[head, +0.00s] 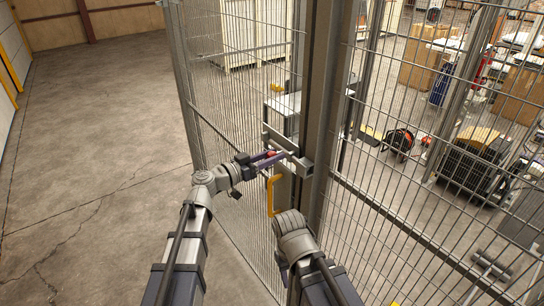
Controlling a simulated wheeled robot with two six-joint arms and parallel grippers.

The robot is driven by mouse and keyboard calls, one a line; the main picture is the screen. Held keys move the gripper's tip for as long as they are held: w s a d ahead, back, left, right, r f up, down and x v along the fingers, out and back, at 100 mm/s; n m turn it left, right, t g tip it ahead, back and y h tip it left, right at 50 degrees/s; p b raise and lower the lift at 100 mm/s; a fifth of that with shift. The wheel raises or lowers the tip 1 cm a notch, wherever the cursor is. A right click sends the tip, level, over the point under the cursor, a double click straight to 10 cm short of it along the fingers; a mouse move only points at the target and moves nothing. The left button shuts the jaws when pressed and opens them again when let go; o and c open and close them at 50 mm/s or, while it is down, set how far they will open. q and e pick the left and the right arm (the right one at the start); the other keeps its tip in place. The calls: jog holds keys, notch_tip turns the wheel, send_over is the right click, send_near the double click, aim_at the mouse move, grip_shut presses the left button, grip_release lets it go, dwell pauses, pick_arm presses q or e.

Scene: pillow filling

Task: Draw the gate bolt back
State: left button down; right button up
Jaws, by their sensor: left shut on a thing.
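The gate bolt (291,153) is a pale metal bar with a bracket on the dark gate post, at about mid-picture. A small red part (271,153) shows at its left end. My left gripper (268,159) reaches in from the left and is shut on the bolt's handle there; its purple fingers hide most of what they hold. A yellow gate handle (271,195) hangs just below the bolt. My right arm ends in a grey wrist below that handle; I cannot see its gripper jaws.
Wire mesh gate panels (245,60) stand on both sides of the dark post (325,80). Behind the right mesh are cardboard boxes (425,58), a black crate (470,160) and an orange-and-black machine (398,140). The concrete floor (90,150) at left is clear.

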dwell(0.7)
pick_arm(q)
jog(key=w+a, duration=0.2)
jog(key=w, duration=0.1)
jog(key=w+a, duration=0.1)
jog(key=w, duration=0.1)
jog(key=shift+w+a, duration=0.15)
jog(key=shift+a, duration=0.25)
jog(key=shift+r, duration=0.1)
jog(key=c, duration=0.5)
grip_release()
send_near(270, 142)
jog(key=shift+v, duration=0.85)
